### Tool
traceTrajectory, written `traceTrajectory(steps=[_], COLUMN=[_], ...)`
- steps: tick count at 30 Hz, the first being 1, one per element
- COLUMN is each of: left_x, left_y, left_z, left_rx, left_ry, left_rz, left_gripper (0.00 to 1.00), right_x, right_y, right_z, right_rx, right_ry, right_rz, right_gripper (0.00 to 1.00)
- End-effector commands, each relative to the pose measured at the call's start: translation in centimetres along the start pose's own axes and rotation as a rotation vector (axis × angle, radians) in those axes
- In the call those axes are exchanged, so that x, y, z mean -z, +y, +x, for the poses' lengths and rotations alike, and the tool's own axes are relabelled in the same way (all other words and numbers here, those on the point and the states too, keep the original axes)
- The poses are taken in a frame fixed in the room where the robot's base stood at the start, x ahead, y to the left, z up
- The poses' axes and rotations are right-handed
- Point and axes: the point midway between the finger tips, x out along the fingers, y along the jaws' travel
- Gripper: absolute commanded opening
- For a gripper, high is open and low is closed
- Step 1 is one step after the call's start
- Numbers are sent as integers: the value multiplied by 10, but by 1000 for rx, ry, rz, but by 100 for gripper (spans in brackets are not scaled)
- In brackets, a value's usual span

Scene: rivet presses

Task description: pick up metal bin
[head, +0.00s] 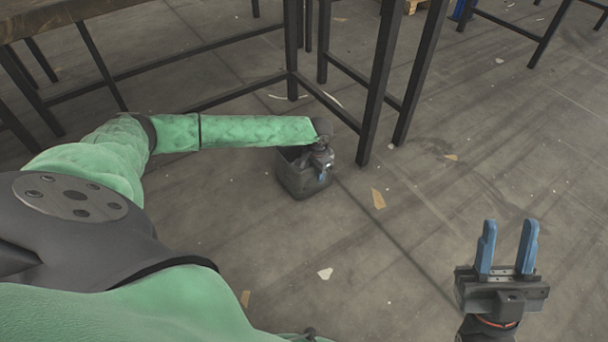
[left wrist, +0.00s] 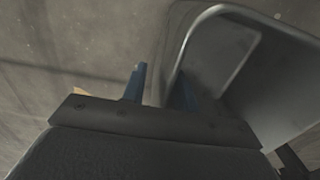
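The metal bin (head: 300,184) is a dark grey open-topped box standing on the floor near the table legs. My left gripper (head: 323,172) is at its right-hand rim in the head view, and my arm hides part of the bin's top. In the left wrist view the bin (left wrist: 275,88) fills the right side. There my left gripper (left wrist: 160,85) straddles the bin's wall, one blue finger outside and one inside. A gap shows between the outer finger and the wall, so it looks open. My right gripper (head: 508,235) is open and empty over the floor at lower right.
A table (head: 45,15) with dark metal legs stands behind the bin. A dark leg (head: 378,90) rises just right of the bin. Paper scraps (head: 378,198) lie on the grey concrete floor. The floor in front of the bin and to its right is largely clear.

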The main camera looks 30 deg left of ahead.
Motion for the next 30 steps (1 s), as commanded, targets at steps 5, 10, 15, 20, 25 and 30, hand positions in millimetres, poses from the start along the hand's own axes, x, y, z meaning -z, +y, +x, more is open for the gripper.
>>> traceTrajectory(steps=[5, 10, 15, 20, 25, 30], left_x=[0, 0, 0, 0, 0, 0], left_y=[0, 0, 0, 0, 0, 0], left_z=[0, 0, 0, 0, 0, 0], left_rx=[0, 0, 0, 0, 0, 0], left_ry=[0, 0, 0, 0, 0, 0], left_rz=[0, 0, 0, 0, 0, 0], left_gripper=[4, 0, 0, 0, 0, 0], right_x=[0, 0, 0, 0, 0, 0], right_y=[0, 0, 0, 0, 0, 0], right_z=[0, -1, -1, -1, -1, 0], right_rx=[0, 0, 0, 0, 0, -1], right_ry=[0, -1, -2, -2, -1, 1], right_rz=[0, 0, 0, 0, 0, 0], right_gripper=[36, 36, 36, 36, 36, 36])
